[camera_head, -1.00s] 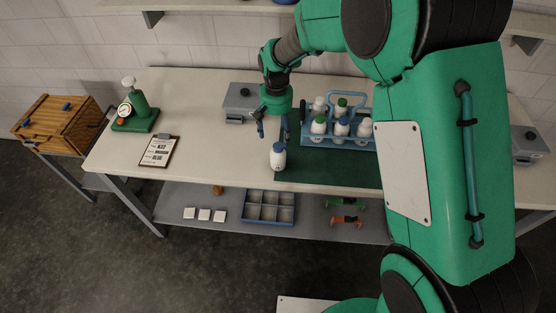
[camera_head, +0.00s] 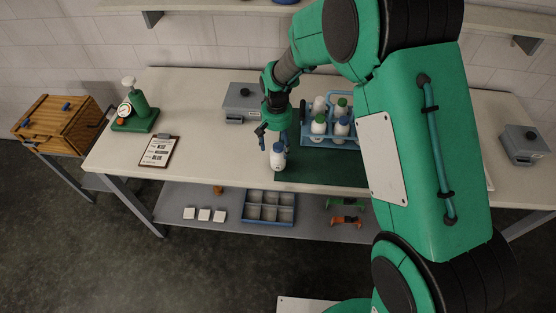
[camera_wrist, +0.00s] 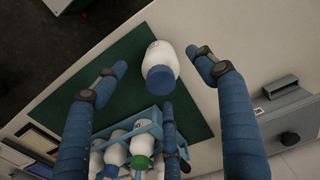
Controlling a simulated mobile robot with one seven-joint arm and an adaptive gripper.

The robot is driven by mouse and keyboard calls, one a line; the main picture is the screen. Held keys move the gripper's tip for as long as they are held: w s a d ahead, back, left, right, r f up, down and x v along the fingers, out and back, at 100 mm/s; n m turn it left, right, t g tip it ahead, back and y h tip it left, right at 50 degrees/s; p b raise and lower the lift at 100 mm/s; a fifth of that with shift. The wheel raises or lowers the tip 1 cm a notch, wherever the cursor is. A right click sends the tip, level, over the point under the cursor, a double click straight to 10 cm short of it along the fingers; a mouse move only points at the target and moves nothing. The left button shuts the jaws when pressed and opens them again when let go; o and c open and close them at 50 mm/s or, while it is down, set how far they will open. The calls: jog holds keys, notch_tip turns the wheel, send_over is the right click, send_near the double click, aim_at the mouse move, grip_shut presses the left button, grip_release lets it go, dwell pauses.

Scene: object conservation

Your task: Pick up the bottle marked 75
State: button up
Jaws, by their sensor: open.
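A white bottle with a blue cap (camera_head: 278,160) stands alone at the front edge of the bench, at the left edge of a green mat (camera_head: 310,177). Its number cannot be read. My gripper (camera_head: 275,141) is open above and around its top. In the wrist view the bottle (camera_wrist: 161,57) appears between the spread blue fingertips of my gripper (camera_wrist: 156,68), with a gap on each side. Several white bottles with green, blue and white caps stand in a blue rack (camera_head: 312,144) to the right; the rack also shows in the wrist view (camera_wrist: 148,128).
A grey box (camera_head: 240,103) stands behind and left of my gripper. A clipboard (camera_head: 159,150) and a green device with a gauge (camera_head: 134,112) are farther left. Another grey box (camera_head: 523,145) is at the right. The bench between clipboard and bottle is clear.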

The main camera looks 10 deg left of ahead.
aim_at(278, 152)
jog(key=shift+w+d+f, duration=0.1)
jog(key=shift+w+f, duration=0.05)
jog(key=shift+f, duration=1.1)
jog(key=shift+w+d+f, duration=0.1)
jog(key=shift+f, duration=1.15)
jog(key=c, duration=1.5)
jog(key=shift+a+r, duration=0.1)
jog(key=shift+c, duration=0.2)
jog(key=shift+r, duration=0.5)
jog(key=shift+s+r, duration=0.15)
jog(key=shift+r, duration=0.5)
jog(key=shift+s+r, duration=0.15)
jog(key=shift+r, duration=0.45)
jog(key=s+d, duration=0.3)
jog(key=s, duration=0.4)
jog(key=s+d+r, duration=0.1)
jog(key=s+d, duration=0.2)
jog(key=s, duration=0.4)
jog(key=shift+r, duration=0.15)
jog(key=shift+d, duration=0.1)
